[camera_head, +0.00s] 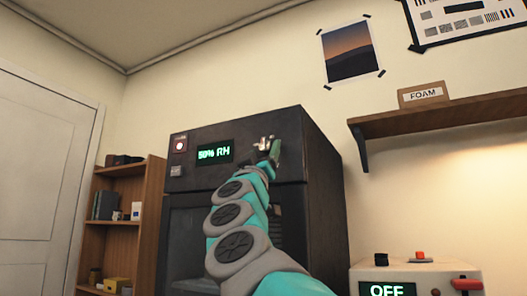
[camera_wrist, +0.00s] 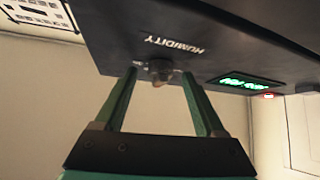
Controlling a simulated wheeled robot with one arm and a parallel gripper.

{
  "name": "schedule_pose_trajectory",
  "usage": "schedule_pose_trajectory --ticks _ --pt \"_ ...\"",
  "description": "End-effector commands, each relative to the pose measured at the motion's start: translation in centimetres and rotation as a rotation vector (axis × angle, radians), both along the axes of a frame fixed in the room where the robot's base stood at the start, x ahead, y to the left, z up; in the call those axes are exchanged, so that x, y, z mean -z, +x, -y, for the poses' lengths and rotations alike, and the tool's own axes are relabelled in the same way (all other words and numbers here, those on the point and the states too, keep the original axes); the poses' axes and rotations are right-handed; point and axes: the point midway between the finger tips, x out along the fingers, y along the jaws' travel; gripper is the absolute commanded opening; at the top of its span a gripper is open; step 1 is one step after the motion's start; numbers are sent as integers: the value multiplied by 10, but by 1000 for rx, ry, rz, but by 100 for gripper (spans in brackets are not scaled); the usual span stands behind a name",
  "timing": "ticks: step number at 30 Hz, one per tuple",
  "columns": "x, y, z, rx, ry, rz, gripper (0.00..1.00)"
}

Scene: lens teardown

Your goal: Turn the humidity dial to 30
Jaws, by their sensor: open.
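In the head view my gripper (camera_head: 266,147) is at the upper right of the cabinet front (camera_head: 290,128) and partly covers the dial area. The green display (camera_head: 214,153) reads 50% RH. The dial's pointer and scale are too small to read.
A wooden wall shelf (camera_head: 440,120) with a FOAM box (camera_head: 422,95) juts out at right. Below it is a pale device (camera_head: 420,275) showing OFF. A bookcase (camera_head: 125,200) stands at left.

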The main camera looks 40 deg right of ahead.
Motion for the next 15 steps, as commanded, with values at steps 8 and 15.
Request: schedule_pose_trajectory --ticks 8,15 --pt "-3 3 3 1 0 -1 72" --pt "-3 3 3 1 0 -1 63"
